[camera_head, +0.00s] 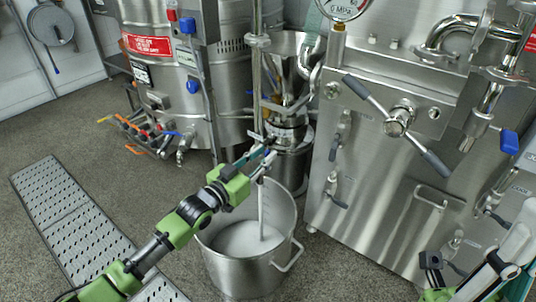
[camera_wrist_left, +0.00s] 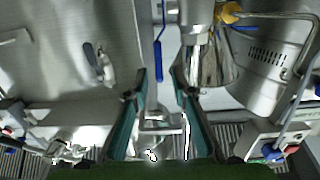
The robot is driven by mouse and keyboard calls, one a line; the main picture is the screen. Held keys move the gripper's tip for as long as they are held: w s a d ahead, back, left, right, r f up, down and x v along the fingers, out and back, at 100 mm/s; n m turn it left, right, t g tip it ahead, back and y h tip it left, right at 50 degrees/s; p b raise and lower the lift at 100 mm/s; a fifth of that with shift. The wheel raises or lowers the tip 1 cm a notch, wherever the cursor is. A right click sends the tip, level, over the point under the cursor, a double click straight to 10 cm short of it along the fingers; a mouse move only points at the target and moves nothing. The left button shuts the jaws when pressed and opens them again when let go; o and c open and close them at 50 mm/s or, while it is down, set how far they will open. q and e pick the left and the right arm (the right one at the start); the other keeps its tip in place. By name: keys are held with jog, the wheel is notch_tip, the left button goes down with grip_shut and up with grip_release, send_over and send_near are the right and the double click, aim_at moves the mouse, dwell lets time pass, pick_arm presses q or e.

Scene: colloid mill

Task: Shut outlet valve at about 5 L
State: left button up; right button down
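A steel bucket (camera_head: 225,272) stands on the floor with whitish liquid (camera_head: 245,240) in its lower part. A pale stream (camera_head: 262,212) runs down into it. My left gripper (camera_head: 264,153) is above the bucket's rim, at the outlet below the mill (camera_head: 288,135); it hides most of the valve there. In the left wrist view, my left gripper (camera_wrist_left: 160,74) has its fingers apart. A blue lever (camera_wrist_left: 158,60) shows in the gap near the fingertips; I cannot tell whether they touch it. My right gripper (camera_head: 430,265) is low at the right, its fingers unclear.
A steel machine cabinet (camera_head: 375,180) with a black-handled crossbar (camera_head: 398,122) stands right of the bucket. A steel tank (camera_head: 165,85) with several coloured valves (camera_head: 140,128) stands behind left. A perforated floor plate (camera_head: 60,200) lies at left, with open grey floor around it.

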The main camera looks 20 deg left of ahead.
pick_arm(q)
jog(key=shift+x, duration=1.3)
jog(key=shift+c, duration=0.5)
grip_shut()
jog(key=shift+b, duration=0.3)
